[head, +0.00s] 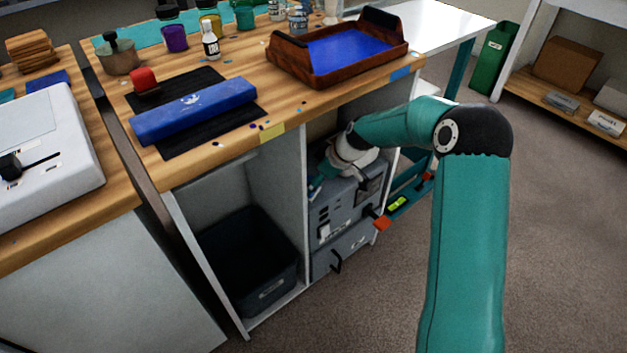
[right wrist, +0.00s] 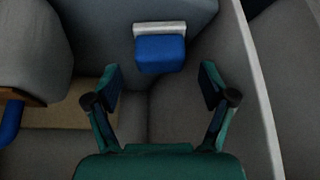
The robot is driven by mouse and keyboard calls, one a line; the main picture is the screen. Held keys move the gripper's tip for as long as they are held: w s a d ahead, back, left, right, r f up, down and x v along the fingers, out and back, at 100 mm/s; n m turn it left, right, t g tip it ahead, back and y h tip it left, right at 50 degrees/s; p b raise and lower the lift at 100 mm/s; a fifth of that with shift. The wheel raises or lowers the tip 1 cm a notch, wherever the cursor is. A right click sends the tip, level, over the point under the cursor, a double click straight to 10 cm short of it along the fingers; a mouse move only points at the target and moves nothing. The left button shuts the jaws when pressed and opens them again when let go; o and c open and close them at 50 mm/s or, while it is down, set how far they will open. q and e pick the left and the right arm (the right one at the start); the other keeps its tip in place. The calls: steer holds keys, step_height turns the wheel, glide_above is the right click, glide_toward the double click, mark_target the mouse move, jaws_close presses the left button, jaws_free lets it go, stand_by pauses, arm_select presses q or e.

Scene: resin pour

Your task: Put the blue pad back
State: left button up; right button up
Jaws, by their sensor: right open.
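In the right wrist view a small blue block (right wrist: 160,54), which may be the blue pad, sits against a pale grey strip on a grey surface. My right gripper (right wrist: 160,85) is open, with nothing between its fingers, and the block is just beyond the fingertips. In the head view my right arm reaches into the bench's open shelf, and the gripper (head: 320,180) is mostly hidden beside a grey toolbox-like unit (head: 345,205). I cannot make out the small block in the head view. My left gripper is not in view.
A long blue case (head: 194,110) lies on a black mat on the bench. A wooden tray (head: 290,52) with a blue inside stands behind. A dark bin (head: 250,262) fills the lower left compartment. Shelf panels (head: 292,170) border my right arm. Floor at right is clear.

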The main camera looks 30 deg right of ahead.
steer(key=p+v, duration=0.1)
steer(key=v, duration=0.8)
